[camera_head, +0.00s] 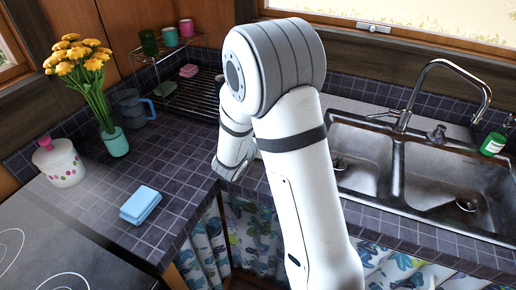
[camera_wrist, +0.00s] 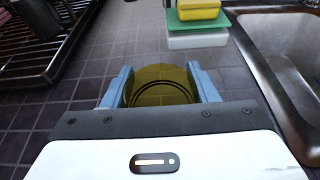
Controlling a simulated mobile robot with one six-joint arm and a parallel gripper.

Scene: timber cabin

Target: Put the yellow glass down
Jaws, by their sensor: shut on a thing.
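The yellow glass (camera_wrist: 160,86) shows in the wrist view as a see-through, dark yellow round shape. My gripper (camera_wrist: 162,88) is shut on it, with one blue-grey finger on each side. The glass is over the dark tiled counter; I cannot tell whether its base touches the tiles. In the head view my own arm hides the glass and the fingers.
A stack of sponge-like blocks (camera_wrist: 198,41) stands ahead, with the metal sink (camera_wrist: 285,60) on the right and a wire rack (camera_wrist: 40,45) on the left. A vase of yellow flowers (camera_head: 114,142), a lidded jar (camera_head: 62,168) and blue sponges (camera_head: 140,205) stand on the counter.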

